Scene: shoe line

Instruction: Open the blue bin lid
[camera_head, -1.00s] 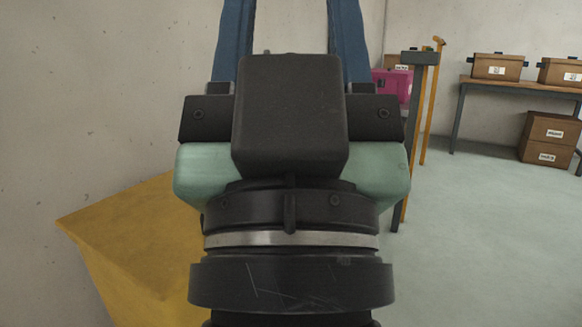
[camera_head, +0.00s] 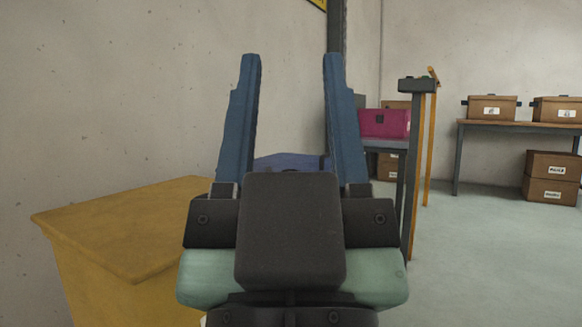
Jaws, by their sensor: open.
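A blue-violet surface (camera_head: 290,162), which looks like the top of the blue bin, shows between the fingers of my gripper (camera_head: 291,62). Most of it is hidden behind my gripper's dark body, so I cannot tell its full shape or where its lid edge lies. A small dark part shows at its right end. My gripper is in the middle of the picture, fingers pointing up and away from me, wide apart with nothing held between them. I cannot tell whether it touches the blue surface.
A yellow box or bin (camera_head: 130,225) stands close on the left against the wall. A pink case (camera_head: 384,123) sits on a table at the back. A dark post (camera_head: 411,160) stands to the right. Brown boxes (camera_head: 491,108) are on a far table.

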